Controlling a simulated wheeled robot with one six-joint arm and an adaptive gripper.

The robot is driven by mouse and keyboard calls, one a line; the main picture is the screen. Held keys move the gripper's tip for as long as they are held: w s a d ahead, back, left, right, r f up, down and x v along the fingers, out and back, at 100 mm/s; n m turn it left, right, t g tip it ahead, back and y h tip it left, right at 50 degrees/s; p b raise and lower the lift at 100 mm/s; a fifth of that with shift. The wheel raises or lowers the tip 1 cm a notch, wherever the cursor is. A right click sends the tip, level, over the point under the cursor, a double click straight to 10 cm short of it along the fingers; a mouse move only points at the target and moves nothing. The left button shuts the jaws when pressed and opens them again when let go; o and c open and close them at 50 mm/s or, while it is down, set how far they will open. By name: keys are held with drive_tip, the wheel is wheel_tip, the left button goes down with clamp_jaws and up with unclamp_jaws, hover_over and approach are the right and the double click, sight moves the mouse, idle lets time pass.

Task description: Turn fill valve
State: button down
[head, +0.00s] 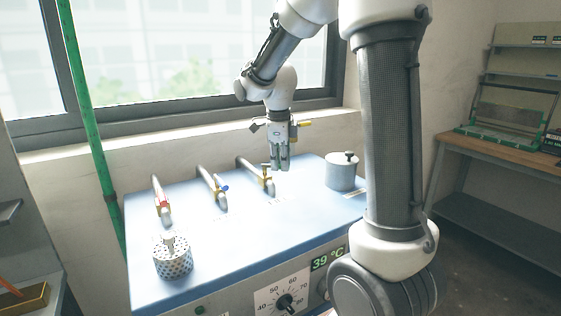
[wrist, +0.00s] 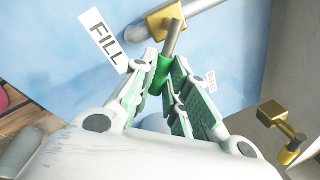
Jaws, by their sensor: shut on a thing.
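The fill valve has a brass body (wrist: 167,20) on a grey pipe and a metal lever ending in a green grip (wrist: 162,74). A white "FILL" label (wrist: 103,40) lies beside it on the blue top. In the wrist view my gripper (wrist: 165,82) is shut on the green grip, with the fingers on either side of it. In the head view my gripper (head: 281,164) points down beside the rightmost tap (head: 266,178); the green grip is hard to make out there.
Two other taps, with red (head: 162,202) and blue (head: 220,190) handles, stand to the left on the blue bath top (head: 235,240). A perforated basket (head: 172,260) is at front left, a grey lidded pot (head: 341,173) at right. A window is behind.

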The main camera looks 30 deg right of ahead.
drive_tip(key=c, duration=1.4)
unclamp_jaws()
drive_tip(key=r, duration=0.4)
drive_tip(key=s+a+r, duration=0.1)
drive_tip(key=r, duration=0.6)
drive_tip(key=shift+s+a+r, duration=0.25)
drive_tip(key=shift+s+r, duration=0.15)
